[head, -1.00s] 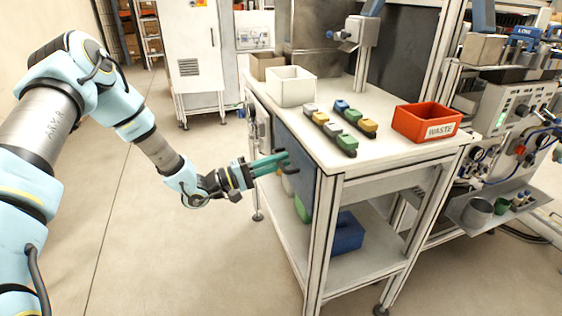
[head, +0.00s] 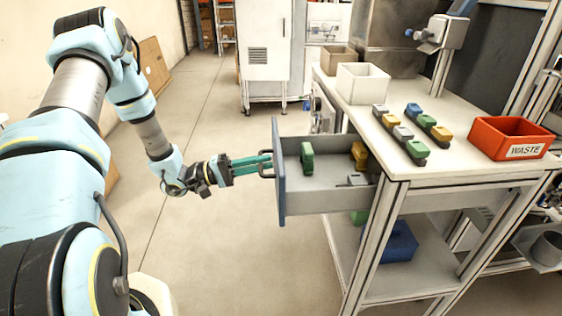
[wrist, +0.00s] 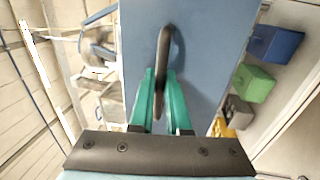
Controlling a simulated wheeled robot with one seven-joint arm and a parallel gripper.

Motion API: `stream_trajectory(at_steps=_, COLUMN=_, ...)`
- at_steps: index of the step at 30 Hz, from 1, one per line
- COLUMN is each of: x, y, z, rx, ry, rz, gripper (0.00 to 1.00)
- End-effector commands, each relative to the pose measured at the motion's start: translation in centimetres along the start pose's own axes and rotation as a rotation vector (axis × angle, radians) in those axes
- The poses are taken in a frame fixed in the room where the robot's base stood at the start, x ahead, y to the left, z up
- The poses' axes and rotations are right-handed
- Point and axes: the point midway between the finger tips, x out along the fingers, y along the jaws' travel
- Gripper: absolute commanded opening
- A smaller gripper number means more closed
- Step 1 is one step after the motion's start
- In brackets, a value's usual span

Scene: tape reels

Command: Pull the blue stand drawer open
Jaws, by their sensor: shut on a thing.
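The blue-fronted drawer (head: 281,182) stands well out from the left side of the white-topped stand (head: 440,171). My gripper (head: 268,162) is shut on the dark bar handle on the drawer's front. In the wrist view, the green fingers (wrist: 160,95) close on both sides of the dark handle (wrist: 163,50), against the blue front panel (wrist: 198,48).
On the stand top are a white bin (head: 362,84), two rows of coloured reels (head: 420,130) and a red WASTE bin (head: 511,138). A blue bin (head: 398,243) sits on the lower shelf. The floor left of the drawer is clear.

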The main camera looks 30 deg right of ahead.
Motion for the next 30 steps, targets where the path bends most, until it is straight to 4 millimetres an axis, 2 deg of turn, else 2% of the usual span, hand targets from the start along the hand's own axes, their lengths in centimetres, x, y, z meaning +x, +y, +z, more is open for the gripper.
stream_trajectory(at_steps=6, x=-1.5, y=0.2, z=0.0, rx=-0.002, ry=0.0, rz=-0.001, gripper=0.0)
stream_trajectory(at_steps=18, x=-1.7, y=0.2, z=0.1, rx=-0.001, ry=-0.001, rz=-0.001, gripper=0.0)
stream_trajectory(at_steps=19, x=-1.7, y=0.2, z=0.1, rx=-0.001, ry=-0.001, rz=-0.001, gripper=0.17)
stream_trajectory(at_steps=22, x=-1.7, y=0.2, z=0.0, rx=-0.001, ry=-0.001, rz=-0.001, gripper=0.27)
stream_trajectory(at_steps=30, x=-1.8, y=0.2, z=0.0, rx=0.0, ry=0.0, rz=-0.001, gripper=0.27)
